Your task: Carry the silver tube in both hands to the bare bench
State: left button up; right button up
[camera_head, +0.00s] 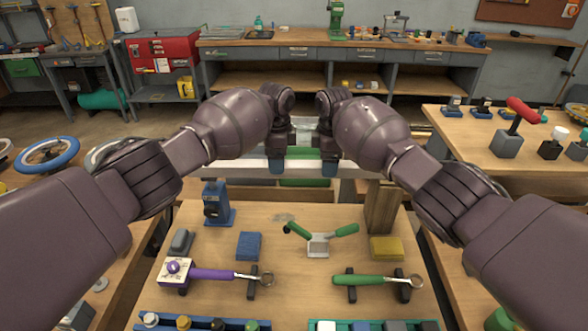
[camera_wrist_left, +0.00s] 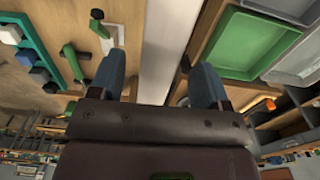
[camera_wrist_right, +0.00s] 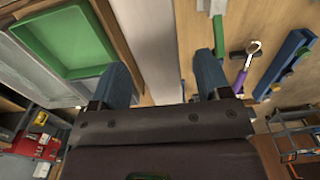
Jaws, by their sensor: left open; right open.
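The silver tube (camera_head: 235,166) lies level from left to right just beyond the near bench, partly hidden by my grippers. My left gripper (camera_head: 275,165) and right gripper (camera_head: 330,167) reach down over it, close together near its middle. In the left wrist view the tube (camera_wrist_left: 162,55) runs between the two open blue fingers, with gaps at the sides. In the right wrist view the tube (camera_wrist_right: 150,50) likewise passes between open fingers. I cannot tell which surface is the bare bench.
A green tray (camera_wrist_right: 70,40) lies beside the tube. A long bench (camera_head: 290,43) stands at the back with open floor before it. A right-hand bench (camera_head: 480,150) carries tools.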

pick_arm(q)
jog(key=shift+f, duration=1.45)
pick_arm(e)
jog(key=shift+f, duration=1.45)
pick_arm(q)
grip_shut()
pick_arm(e)
grip_shut()
pick_arm(q)
jog(key=shift+r, duration=0.1)
